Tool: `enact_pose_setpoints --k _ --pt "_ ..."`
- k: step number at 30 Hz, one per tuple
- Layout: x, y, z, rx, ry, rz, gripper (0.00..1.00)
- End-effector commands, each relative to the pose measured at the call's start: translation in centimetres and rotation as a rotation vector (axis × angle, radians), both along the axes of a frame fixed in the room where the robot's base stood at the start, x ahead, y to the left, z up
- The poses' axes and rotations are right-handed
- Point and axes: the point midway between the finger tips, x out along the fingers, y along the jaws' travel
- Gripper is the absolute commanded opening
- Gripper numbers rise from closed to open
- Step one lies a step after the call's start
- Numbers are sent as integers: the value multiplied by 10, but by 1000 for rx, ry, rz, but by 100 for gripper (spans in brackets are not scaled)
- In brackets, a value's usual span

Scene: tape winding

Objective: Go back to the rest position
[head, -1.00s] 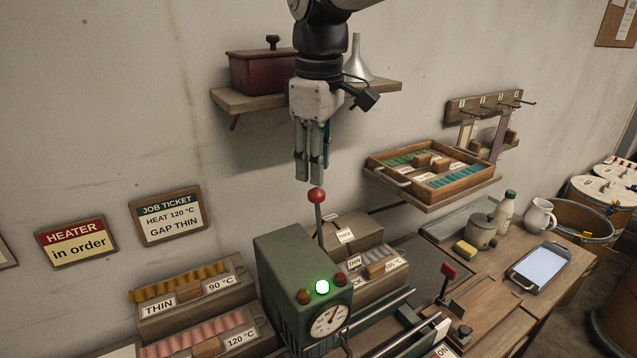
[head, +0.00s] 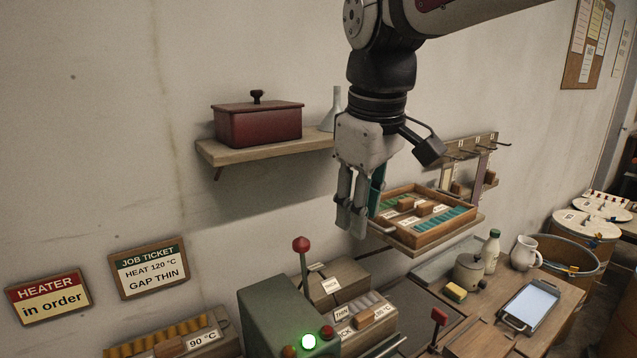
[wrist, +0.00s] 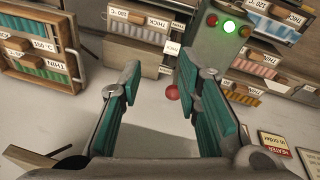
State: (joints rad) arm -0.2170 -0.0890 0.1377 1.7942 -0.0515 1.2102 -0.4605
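My gripper (head: 350,225) hangs fingers-down in the air in the head view, in front of the wall and to the left of the wooden tray. In the wrist view my gripper (wrist: 160,78) has its two teal-padded fingers apart with nothing between them. The green heater box (head: 285,318) stands below and left of it, with a lit green lamp (head: 309,341) and a lever with a red knob (head: 301,244). The red knob also shows beyond the fingers in the wrist view (wrist: 172,92), apart from them.
A wall shelf (head: 260,151) holds a dark red lidded box (head: 258,125) and a funnel, partly hidden by my arm. The wooden tray (head: 445,229) of strips sits on a bracket close to my gripper's right. A bench with a pot, bottle, jug and tablet lies lower right.

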Motion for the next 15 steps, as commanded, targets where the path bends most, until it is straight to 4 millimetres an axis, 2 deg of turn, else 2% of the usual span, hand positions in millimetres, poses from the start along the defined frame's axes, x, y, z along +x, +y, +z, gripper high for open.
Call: enact_pose_setpoints --k 1,6,12,15 --pt "-16 -18 0 13 -21 -68 31" --pt "-64 -66 -13 73 -83 -299 31" --pt "-121 -108 -43 162 -153 -559 31" --pt "-144 -121 -59 203 -179 -660 31"
